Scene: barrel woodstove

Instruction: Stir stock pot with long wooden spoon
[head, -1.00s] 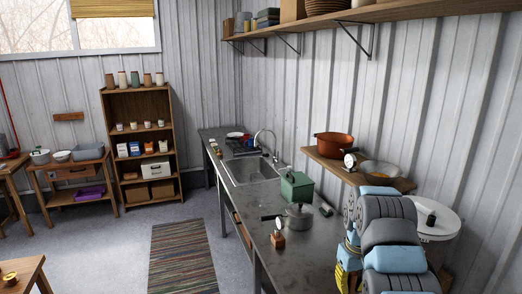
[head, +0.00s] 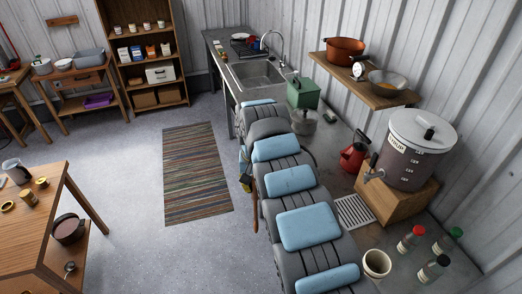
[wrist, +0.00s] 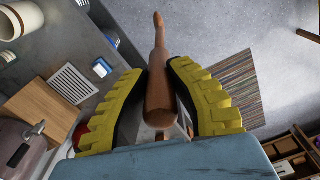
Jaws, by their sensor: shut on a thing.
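My gripper (wrist: 158,70) is shut on a brown turned wooden piece (wrist: 160,92), which appears to be the long wooden spoon. A thick rounded end lies near the wrist camera, and the far end narrows to a small knob. No spoon bowl can be made out. In the head view its brown shaft (head: 255,212) hangs beside my arm, over the counter's front edge. A lidded grey metal pot (head: 304,122) stands on the counter beyond my arm. A dark pot with brown contents (head: 68,229) sits on the low shelf at left. I cannot tell which is the stock pot.
A big lidded urn (head: 408,150) stands on a wooden block at right, beside a red kettle (head: 354,152). A cream cup (head: 376,263) and several bottles are on the near counter. A green box (head: 303,93) stands by the sink (head: 258,75). Floor around the striped rug (head: 195,172) is clear.

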